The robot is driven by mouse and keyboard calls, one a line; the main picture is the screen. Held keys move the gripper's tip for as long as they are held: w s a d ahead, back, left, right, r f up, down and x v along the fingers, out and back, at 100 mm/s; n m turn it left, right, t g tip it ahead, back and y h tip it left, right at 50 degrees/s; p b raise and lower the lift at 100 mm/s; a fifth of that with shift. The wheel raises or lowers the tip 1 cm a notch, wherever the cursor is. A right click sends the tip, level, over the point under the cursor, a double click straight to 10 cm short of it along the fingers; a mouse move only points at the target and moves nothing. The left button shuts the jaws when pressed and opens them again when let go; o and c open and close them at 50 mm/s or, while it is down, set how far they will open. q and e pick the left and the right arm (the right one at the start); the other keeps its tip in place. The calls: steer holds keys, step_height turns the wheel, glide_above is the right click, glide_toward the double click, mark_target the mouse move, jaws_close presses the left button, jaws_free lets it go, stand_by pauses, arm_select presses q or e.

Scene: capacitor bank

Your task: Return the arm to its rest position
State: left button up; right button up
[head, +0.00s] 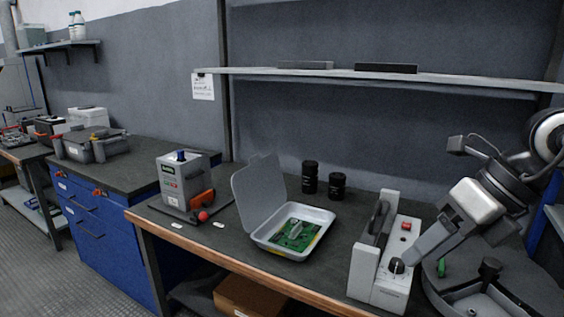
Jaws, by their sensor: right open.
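My right arm comes in from the right edge. Its gripper (440,197) is open and empty, with one finger high against the wall and the other low, beside a light grey box-shaped device (378,285). The low finger overlaps the device's right side in the picture, close to its black knob (397,265); I cannot tell whether they touch. The device also carries a red switch (406,226). My left gripper is not in view.
A white tray (262,238) with its lid raised holds a green circuit board (296,234). Two black cylinders (310,177) stand behind it. A grey tester (183,180) stands at left. A shelf (300,72) spans the wall above. The bench's front left is mostly clear.

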steer(key=s+a+r+m+t+y+p, duration=0.1)
steer(key=s+a+m+t+y+p, duration=0.15)
steer(key=a+m+y, duration=0.95)
steer(key=w+d+f+m+t+h, duration=0.25)
steer(key=f+m+t+h, duration=0.75)
steer(key=m, duration=0.8)
steer(key=s+f+m+g+h, duration=0.1)
steer(key=s+f+m, duration=0.2)
steer(key=f, duration=0.4)
steer(key=s+d+f+m+g+h, duration=0.1)
steer(key=s+f+m+g, duration=0.1)
steer(key=f, duration=0.5)
steer(key=s+f+m+g+h, duration=0.1)
steer(key=s+f+m+h, duration=0.1)
steer(key=s+f+m, duration=0.2)
step_height(320, 180, down, 3)
steer(key=shift+s+d+r+p, duration=0.1)
steer(key=shift+s+d+p, duration=0.2)
steer(key=shift+s, duration=0.9)
steer(key=shift+a, duration=0.1)
